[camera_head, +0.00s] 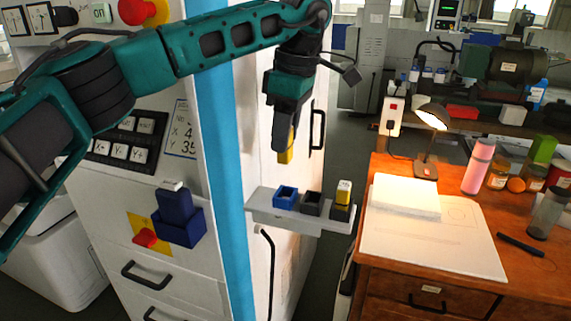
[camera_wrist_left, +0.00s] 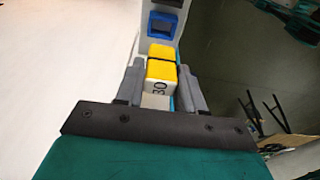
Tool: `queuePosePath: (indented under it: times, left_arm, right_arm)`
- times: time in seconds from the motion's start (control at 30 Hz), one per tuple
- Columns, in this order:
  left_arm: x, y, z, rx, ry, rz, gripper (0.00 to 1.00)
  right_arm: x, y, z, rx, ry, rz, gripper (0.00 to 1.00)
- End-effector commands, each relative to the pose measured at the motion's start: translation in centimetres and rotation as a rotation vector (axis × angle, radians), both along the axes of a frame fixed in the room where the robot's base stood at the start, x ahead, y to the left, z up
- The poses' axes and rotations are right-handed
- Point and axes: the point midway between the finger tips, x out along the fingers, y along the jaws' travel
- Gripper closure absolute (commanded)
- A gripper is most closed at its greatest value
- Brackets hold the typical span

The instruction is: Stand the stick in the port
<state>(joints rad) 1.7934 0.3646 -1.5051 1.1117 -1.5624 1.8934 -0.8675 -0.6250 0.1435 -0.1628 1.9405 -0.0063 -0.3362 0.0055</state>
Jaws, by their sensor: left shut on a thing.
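My left gripper (camera_head: 283,148) is shut on a yellow stick (camera_head: 286,156), above the small wall shelf and apart from it in the head view. The grey shelf (camera_head: 262,206) carries an empty-looking blue holder (camera_head: 285,199), a black holder (camera_head: 311,204) and a dark holder with a yellow-topped stick (camera_head: 344,192). On the machine front, a dark blue stick (camera_head: 175,206) stands in a blue port (camera_head: 181,232).
A red knob (camera_head: 145,237) is left of the blue port. The white machine has a blue vertical strip (camera_head: 222,150) and door handles. On the right, a wooden desk (camera_head: 530,282) holds a lamp (camera_head: 431,122), papers, a pink bottle (camera_head: 479,166) and jars.

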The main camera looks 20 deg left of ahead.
Motion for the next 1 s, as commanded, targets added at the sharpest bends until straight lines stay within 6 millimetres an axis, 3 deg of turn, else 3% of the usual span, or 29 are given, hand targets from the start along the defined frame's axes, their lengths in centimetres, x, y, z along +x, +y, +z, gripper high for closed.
queuePosePath:
  times: [0.53,1.0]
  left_arm:
    - [0.0,0.0,-6.2,0.000,0.000,-0.002,0.92]
    - [0.0,0.0,-7.1,-0.001,0.000,-0.001,0.92]
  right_arm:
    - [0.0,0.0,0.1,0.001,0.001,-0.001,0.57]
    - [0.0,0.0,-0.1,0.001,0.001,-0.001,0.57]
